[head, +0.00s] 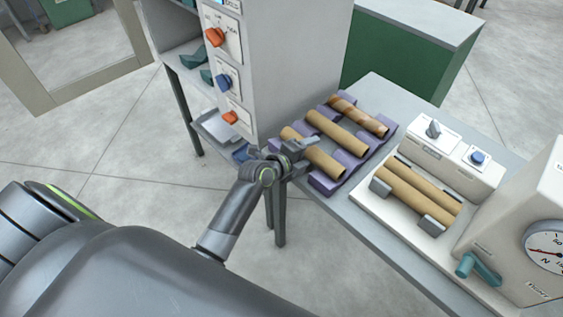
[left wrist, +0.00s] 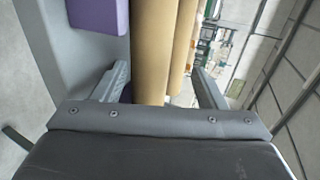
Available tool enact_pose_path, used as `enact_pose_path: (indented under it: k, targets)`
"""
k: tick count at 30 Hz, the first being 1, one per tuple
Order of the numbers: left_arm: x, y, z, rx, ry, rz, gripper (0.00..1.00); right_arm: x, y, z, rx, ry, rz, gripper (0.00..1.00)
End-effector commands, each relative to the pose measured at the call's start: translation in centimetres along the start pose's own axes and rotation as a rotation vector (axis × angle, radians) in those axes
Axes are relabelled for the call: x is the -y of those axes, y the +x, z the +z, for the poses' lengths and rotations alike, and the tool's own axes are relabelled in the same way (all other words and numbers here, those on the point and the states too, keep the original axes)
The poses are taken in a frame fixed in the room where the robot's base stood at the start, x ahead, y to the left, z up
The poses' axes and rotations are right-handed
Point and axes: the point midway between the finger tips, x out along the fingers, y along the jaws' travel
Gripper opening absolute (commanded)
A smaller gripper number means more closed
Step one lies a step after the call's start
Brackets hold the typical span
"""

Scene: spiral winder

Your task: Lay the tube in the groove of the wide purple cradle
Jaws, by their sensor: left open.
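The purple cradle (head: 325,184) lies on the grey table with three brown tubes across it. The nearest tube (head: 324,162) lies at its front end, a middle tube (head: 336,131) behind it, and a darker, mottled tube (head: 358,116) at the far end. My left gripper (head: 300,152) is open at the near tube, close to its left end. In the left wrist view, a tube (left wrist: 152,55) stands between the spread fingers of my left gripper (left wrist: 160,75), with more tube behind it. Contact cannot be told. A purple block (left wrist: 98,14) shows at top left. My right gripper is not in view.
A white machine (head: 372,207) with two tubes (head: 412,186) in grey holders stands to the right. Beside it is a box with a dial (head: 546,252) and teal lever. A grey cabinet with knobs (head: 215,37) rises behind left.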

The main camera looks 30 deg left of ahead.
Motion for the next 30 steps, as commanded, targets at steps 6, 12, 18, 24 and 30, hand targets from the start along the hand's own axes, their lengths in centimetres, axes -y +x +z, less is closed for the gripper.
enact_pose_path:
  k: [6,12,18,24,30]
  targets:
    - [-0.2,-3.5,0.0,0.002,0.001,0.001,0.65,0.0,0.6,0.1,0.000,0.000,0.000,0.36]
    - [-0.2,-7.0,0.0,0.002,0.002,0.000,0.65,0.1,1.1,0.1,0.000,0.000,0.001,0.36]
    - [-0.2,-10.8,0.0,0.001,0.002,0.001,0.65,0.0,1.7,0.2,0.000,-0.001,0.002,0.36]
    - [-0.2,-14.1,0.0,0.002,0.003,0.002,0.65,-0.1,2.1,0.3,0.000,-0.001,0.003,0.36]
    - [-0.1,-15.9,0.0,0.001,0.002,0.000,0.65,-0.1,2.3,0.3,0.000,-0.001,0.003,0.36]
